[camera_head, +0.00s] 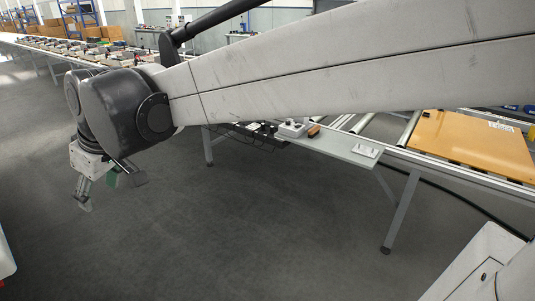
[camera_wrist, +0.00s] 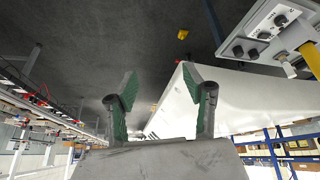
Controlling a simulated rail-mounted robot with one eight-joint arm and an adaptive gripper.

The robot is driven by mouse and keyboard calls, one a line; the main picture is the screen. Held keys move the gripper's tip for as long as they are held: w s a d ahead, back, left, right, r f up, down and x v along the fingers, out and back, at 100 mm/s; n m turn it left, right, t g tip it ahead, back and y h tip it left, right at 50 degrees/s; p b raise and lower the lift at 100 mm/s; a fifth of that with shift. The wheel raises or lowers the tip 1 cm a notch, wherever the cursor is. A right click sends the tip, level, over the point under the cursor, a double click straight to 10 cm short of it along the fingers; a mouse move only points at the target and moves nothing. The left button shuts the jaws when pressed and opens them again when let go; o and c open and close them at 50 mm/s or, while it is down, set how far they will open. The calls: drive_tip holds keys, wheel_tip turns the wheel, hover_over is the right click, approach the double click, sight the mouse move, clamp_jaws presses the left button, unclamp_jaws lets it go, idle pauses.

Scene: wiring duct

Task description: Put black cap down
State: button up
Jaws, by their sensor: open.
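My gripper (camera_head: 112,191) hangs at the left end of my arm in the head view, above bare dark floor and left of the workbench. In the wrist view its two green-padded fingers (camera_wrist: 162,92) stand apart with nothing between them. I cannot make out a black cap in either view. Small dark items (camera_head: 262,128) lie on the workbench (camera_head: 340,147), too small to tell apart, and my arm hides part of that bench.
A grey-white device (camera_head: 291,129) sits on the bench beside a brown block (camera_head: 314,131). An orange-brown board (camera_head: 470,146) lies on rails at the right. A long line of loaded tables (camera_head: 60,48) runs at the back left. A panel with black knobs (camera_wrist: 262,30) shows in the wrist view.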

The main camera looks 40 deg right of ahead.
drive_tip(key=s+d+f+m+t+h, duration=0.1)
drive_tip(key=s+d+f+m, duration=0.2)
drive_tip(key=s+d, duration=0.6)
drive_tip(key=s+d+f+m+t+h, duration=0.1)
drive_tip(key=s+d+f+m, duration=0.3)
drive_tip(key=s+d, duration=0.5)
drive_tip(key=shift+d+f+m+h, duration=0.3)
drive_tip(key=shift+d+f+h, duration=0.15)
drive_tip(key=shift+d, duration=0.7)
drive_tip(key=shift+s, duration=0.1)
idle(0.4)
